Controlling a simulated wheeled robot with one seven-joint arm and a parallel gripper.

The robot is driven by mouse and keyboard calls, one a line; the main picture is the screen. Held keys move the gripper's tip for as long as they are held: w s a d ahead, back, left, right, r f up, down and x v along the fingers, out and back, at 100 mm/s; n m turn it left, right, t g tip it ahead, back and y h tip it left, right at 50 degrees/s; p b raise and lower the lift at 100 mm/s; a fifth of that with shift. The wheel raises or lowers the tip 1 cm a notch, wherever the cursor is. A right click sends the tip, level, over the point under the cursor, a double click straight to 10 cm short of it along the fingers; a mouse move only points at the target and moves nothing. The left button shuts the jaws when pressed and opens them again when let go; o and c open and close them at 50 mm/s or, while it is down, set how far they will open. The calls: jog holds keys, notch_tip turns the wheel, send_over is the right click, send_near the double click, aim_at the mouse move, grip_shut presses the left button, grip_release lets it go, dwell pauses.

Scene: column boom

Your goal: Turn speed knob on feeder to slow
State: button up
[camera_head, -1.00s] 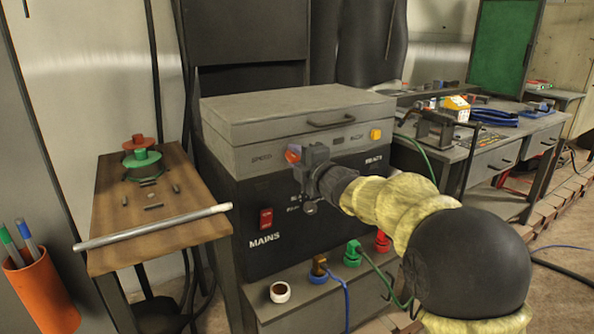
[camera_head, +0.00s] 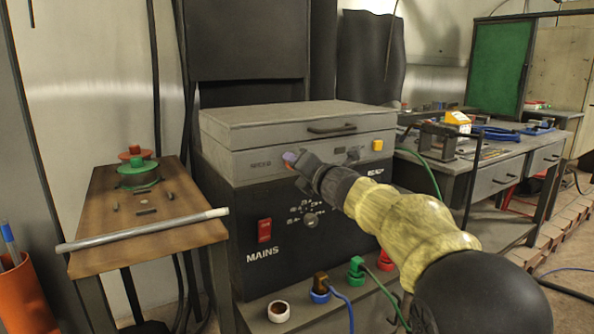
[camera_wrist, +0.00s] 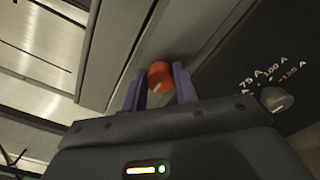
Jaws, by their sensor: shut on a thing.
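The feeder (camera_head: 355,140) is the grey box on top of the black welder, with a speed label at its front left. Its speed knob (camera_wrist: 159,72) is orange-red and round, with a pale mark near its lower edge in the wrist view. My gripper (camera_head: 293,159) is at the feeder's front face, right of the label. Its two purple fingers (camera_wrist: 159,88) stand on either side of the knob and are shut on it. In the head view the fingers and wrist hide most of the knob, and its setting cannot be read there.
Below is the welder's black panel (camera_head: 285,260) with a grey amperage knob (camera_head: 311,220) and a red mains switch (camera_head: 265,230). A yellow button (camera_head: 377,145) sits on the feeder's right. A wooden table (camera_head: 105,230) with a metal tube (camera_head: 145,230) stands left.

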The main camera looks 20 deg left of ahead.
jog(key=shift+f, duration=0.15)
jog(key=o, duration=1)
jog(key=shift+c, duration=0.2)
jog(key=v, duration=1.7)
jog(key=shift+d+p, duration=0.2)
jog(key=shift+p, duration=0.2)
jog(key=shift+s, duration=0.1)
